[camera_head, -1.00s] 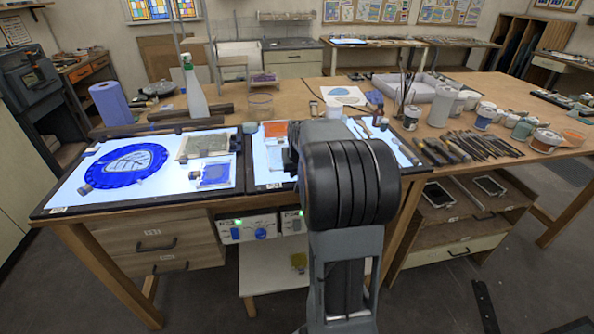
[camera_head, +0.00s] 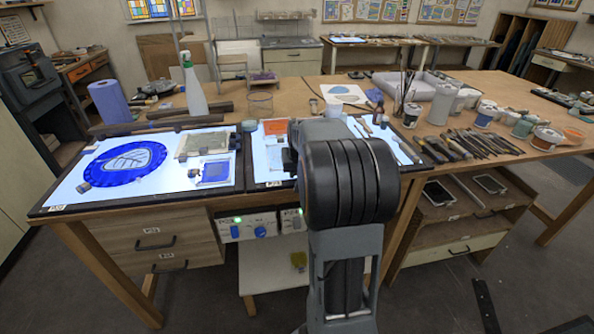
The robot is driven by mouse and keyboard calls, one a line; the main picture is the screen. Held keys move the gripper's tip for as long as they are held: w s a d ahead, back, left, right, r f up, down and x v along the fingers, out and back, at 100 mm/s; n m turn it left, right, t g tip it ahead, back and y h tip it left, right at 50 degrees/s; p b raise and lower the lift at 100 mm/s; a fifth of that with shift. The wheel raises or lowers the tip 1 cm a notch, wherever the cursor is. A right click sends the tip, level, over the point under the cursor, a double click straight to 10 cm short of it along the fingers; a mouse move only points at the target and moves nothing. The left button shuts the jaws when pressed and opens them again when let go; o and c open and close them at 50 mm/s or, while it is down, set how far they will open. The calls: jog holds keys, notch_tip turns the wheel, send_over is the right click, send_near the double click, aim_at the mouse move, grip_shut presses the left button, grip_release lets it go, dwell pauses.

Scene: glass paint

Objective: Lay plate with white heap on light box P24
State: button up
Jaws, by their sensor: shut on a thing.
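My arm stands in front of the right light box (camera_head: 257,177) and hides much of it. A small dark part of my gripper (camera_head: 290,158) shows at the arm's left edge, over that box; its fingertips are hidden. A pale plate-like piece (camera_head: 276,158) shows beside it, and my gripper appears shut on it. I cannot make out a white heap on it. An orange patch (camera_head: 274,127) lies at the back of the same box. The box's small front label is too small to read.
The left light box (camera_head: 75,190) holds a round blue glass piece (camera_head: 124,161), a beige plate (camera_head: 202,144) and a plate with blue on it (camera_head: 214,172). A spray bottle (camera_head: 195,92) and a clear jar (camera_head: 261,105) stand behind. Tools and pots crowd the right.

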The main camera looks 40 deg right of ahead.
dwell(0.8)
jog(key=o, duration=1.7)
jog(key=shift+r, duration=0.1)
notch_tip(320, 180, up, 8)
jog(key=p, duration=0.5)
jog(key=shift+p, duration=0.4)
dwell(0.4)
